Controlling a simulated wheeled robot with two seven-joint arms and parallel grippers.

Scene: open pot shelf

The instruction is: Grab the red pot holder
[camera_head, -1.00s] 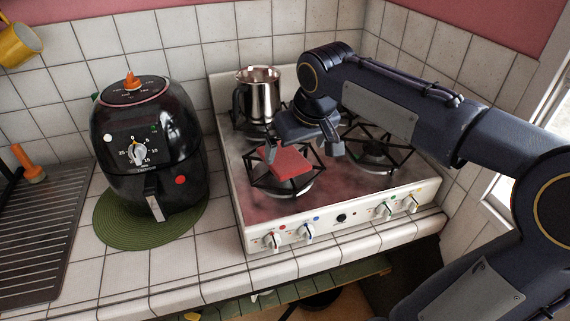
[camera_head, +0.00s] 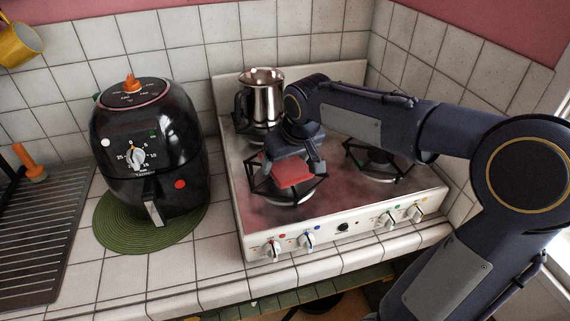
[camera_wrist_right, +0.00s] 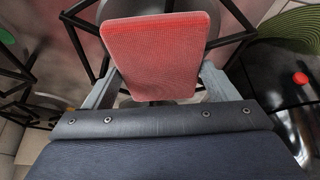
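The red pot holder (camera_head: 291,174) is a flat, rounded square over the front left burner of the stove. In the right wrist view the pot holder (camera_wrist_right: 158,52) fills the space ahead of the palm. My right gripper (camera_head: 292,170) is down at the pot holder, with its fingers spread wide to either side of it. In the wrist view the right gripper's (camera_wrist_right: 160,80) fingers stand apart near the holder's two side edges, and their tips are partly hidden by it. I see no clear grip on it. My left gripper is not in view.
A steel pot (camera_head: 262,97) stands on the back left burner, close behind my right gripper. A black air fryer (camera_head: 150,150) stands on a green round mat (camera_head: 118,238) left of the stove (camera_head: 345,205). Black burner grates surround the pot holder. The tiled wall is behind.

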